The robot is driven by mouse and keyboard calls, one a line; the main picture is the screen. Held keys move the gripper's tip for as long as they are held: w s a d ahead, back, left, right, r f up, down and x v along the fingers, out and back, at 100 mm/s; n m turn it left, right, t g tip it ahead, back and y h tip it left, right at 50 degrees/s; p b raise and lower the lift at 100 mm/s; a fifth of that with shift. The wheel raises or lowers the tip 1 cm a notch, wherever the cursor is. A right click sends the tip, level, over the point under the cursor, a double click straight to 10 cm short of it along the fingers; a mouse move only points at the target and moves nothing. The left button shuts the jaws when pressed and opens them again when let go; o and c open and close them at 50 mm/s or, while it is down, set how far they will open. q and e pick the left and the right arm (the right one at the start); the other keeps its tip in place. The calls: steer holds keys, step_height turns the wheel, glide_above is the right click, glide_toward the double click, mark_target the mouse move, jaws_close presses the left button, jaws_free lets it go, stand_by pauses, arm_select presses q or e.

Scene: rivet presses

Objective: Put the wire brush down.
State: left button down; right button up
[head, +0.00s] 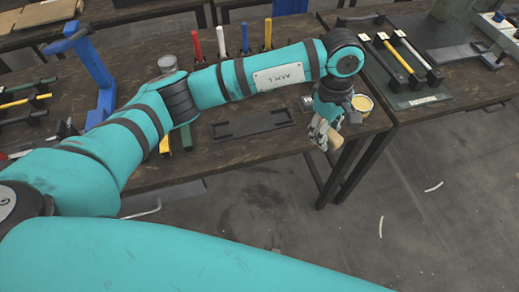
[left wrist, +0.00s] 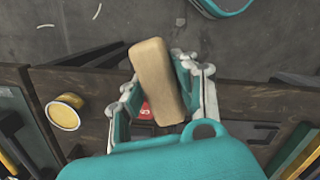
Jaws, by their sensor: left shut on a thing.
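My left gripper (head: 322,130) is shut on the wire brush, whose tan wooden block (head: 328,145) shows in the head view. It holds the brush at the front edge of the middle table, near its right end. In the left wrist view the wooden block (left wrist: 157,82) lies between the two fingers of the left gripper (left wrist: 165,95), tilted a little. The brush's bristles are not visible. My right gripper is not in view.
A dark, shallow rectangular tray (head: 250,125) lies on the table left of the gripper. A yellow tin (head: 362,104) stands just right of it. Upright coloured handles (head: 221,42) stand behind my arm. A blue stand (head: 90,58) is at the left. Floor lies beyond the table edge.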

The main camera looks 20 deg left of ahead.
arm_select(q)
steer(key=p, duration=0.4)
glide_above(260, 148)
steer(key=d, duration=0.2)
steer(key=shift+w+f, duration=0.35)
steer(key=shift+w, duration=0.05)
steer(key=shift+s+a+f+p, duration=0.15)
steer(key=shift+a+p, duration=0.2)
steer(key=shift+a, duration=0.8)
step_height(260, 148, down, 3)
steer(key=shift+s+f+p, duration=0.1)
steer(key=shift+f+p, duration=0.1)
steer(key=shift+p, duration=0.55)
steer(key=shift+f, duration=0.15)
steer(key=shift+f, duration=0.1)
